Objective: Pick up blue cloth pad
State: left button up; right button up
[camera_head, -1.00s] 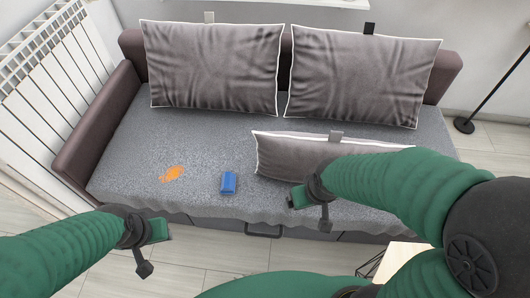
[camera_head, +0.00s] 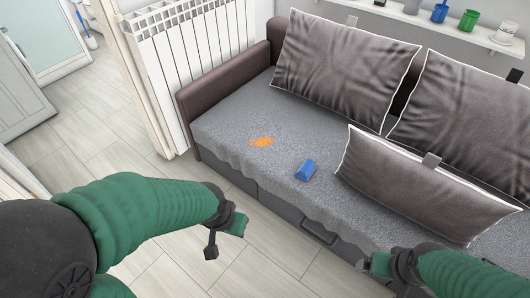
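The blue cloth pad (camera_head: 306,170) lies on the grey sofa seat (camera_head: 262,112), close to its front edge. My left gripper (camera_head: 236,226) is over the floor in front of the sofa, to the lower left of the pad and apart from it. My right gripper (camera_head: 373,264) is at the bottom right, in front of the sofa's front face and below the pad in the picture. Neither gripper touches the pad. The fingers are small and seen at an angle, so I cannot tell whether either gripper is open or shut.
A grey cushion (camera_head: 425,185) lies right of the pad. A white radiator (camera_head: 185,65) stands behind the left armrest (camera_head: 225,88). The tiled floor (camera_head: 120,150) at left is clear.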

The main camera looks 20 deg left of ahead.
aim_at(306, 169)
jog(key=i+l+z, duration=0.15)
jog(key=i+z, duration=0.25)
jog(key=i, duration=0.55)
